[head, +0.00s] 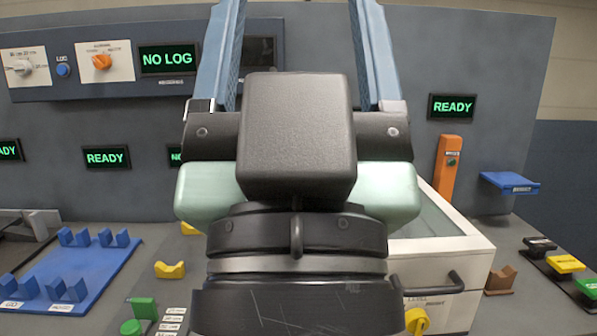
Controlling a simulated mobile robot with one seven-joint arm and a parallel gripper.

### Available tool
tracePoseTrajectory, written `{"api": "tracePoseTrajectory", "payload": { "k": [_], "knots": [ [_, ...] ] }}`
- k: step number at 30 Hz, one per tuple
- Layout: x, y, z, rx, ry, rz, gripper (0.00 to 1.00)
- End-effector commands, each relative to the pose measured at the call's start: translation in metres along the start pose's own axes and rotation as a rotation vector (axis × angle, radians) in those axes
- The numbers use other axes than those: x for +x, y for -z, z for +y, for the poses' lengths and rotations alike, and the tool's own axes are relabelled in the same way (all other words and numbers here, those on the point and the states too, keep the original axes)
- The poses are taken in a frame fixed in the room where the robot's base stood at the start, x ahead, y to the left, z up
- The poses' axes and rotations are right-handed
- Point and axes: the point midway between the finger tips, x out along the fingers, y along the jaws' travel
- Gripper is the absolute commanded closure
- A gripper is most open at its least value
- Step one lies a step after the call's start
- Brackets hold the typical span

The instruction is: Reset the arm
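My gripper (297,12) is seen from behind in the middle of the head view, pointing up and away from me. Its two blue fingers stand wide apart, and their far ends reach the top edge of the picture. I see nothing between them, only the grey panel and a dark screen behind. My arm's wrist and gripper body hide the middle of the bench.
A grey panel (420,60) with green displays stands behind. A blue rack (85,265) is at left. A white box (440,250) with a dark handle stands right of my wrist. An orange post (447,170), blue shelf (510,182) and coloured buttons (565,264) are at right.

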Motion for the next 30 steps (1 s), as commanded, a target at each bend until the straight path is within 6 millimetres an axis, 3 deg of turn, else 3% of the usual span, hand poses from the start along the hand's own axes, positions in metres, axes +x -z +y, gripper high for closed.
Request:
{"api": "tracePoseTrajectory", "payload": {
  "k": [1, 12, 18, 30],
  "knots": [
    [0.024, 0.022, 0.0, 0.001, 0.0, -0.001, 0.26],
    [0.097, 0.09, 0.0, 0.003, 0.001, -0.004, 0.26],
    [0.11, 0.102, 0.0, 0.003, 0.001, -0.004, 0.26],
    [0.11, 0.102, 0.0, 0.003, 0.001, -0.004, 0.26]
  ]
}}
